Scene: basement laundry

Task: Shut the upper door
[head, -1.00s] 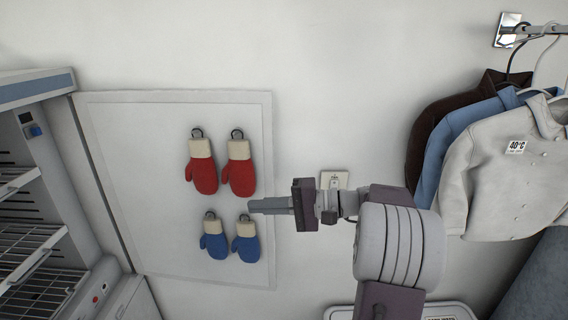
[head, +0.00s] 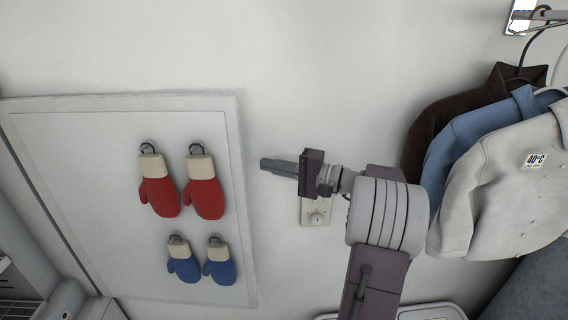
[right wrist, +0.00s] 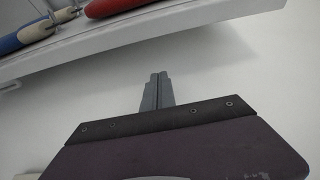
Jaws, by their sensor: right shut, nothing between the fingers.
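The upper door looks like the white panel (head: 90,180) at the left of the head view. It stands swung wide open, with red mittens (head: 204,190) and blue mittens (head: 220,264) hanging on its inner face. Its edge (right wrist: 150,38) crosses the top of the right wrist view, with a small handle-like part (right wrist: 10,86) behind it at the left. My right gripper (head: 264,164) is shut and empty. It points left, just right of the door's free edge in the head view, apparently not touching it. My left gripper is not in view.
The open cabinet (head: 22,240) shows only partly at the left edge. Jackets (head: 500,190) hang from a rail at the right. A wall fitting (head: 318,212) is behind my right gripper. A pale container (head: 435,312) shows at the bottom. The wall above is bare.

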